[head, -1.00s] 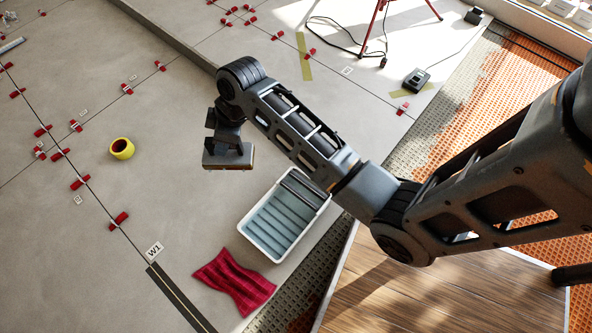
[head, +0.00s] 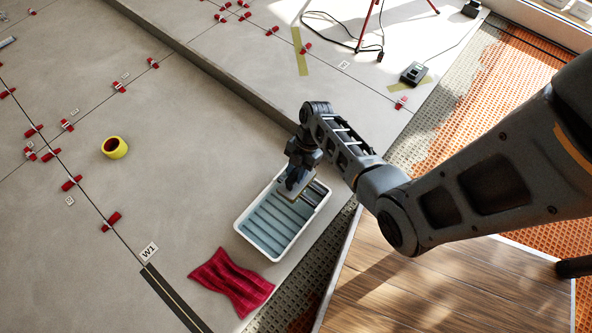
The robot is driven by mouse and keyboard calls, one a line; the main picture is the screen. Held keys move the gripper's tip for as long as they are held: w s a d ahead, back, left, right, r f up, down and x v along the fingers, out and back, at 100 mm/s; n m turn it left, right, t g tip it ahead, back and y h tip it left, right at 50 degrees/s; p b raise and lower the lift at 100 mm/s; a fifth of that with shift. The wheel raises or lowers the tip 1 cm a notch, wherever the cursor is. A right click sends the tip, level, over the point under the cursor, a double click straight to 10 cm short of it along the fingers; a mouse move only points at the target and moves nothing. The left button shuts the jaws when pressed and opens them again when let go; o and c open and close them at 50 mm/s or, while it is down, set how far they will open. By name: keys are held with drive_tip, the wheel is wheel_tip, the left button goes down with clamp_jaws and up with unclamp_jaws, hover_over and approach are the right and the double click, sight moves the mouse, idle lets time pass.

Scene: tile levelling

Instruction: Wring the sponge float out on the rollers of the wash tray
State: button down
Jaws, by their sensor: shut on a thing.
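The white wash tray (head: 240,226) stands on the grey tiled floor, with greyish-blue ribbed slats or water inside and dark rollers (head: 318,192) at its far right end. My gripper (head: 295,184) is over the far part of the tray, near the rollers. It is shut on the sponge float (head: 299,190), a flat grey piece that shows just under the jaws. Part of the tray's far end is hidden behind the gripper and float. I cannot tell whether the float touches the rollers or hangs above them.
A crumpled red cloth (head: 231,281) lies in front of the tray. A yellow tape roll (head: 115,148) and several red levelling clips (head: 111,221) are on the tiles to the left. A raised step edge (head: 200,80) runs behind the arm. A wooden board (head: 430,285) is at the lower right.

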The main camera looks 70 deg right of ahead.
drive_tip(key=shift+f+b, duration=2.4)
drive_tip(key=shift+f, duration=0.3)
drive_tip(key=shift+f+b, duration=0.5)
drive_tip(key=shift+f, duration=0.05)
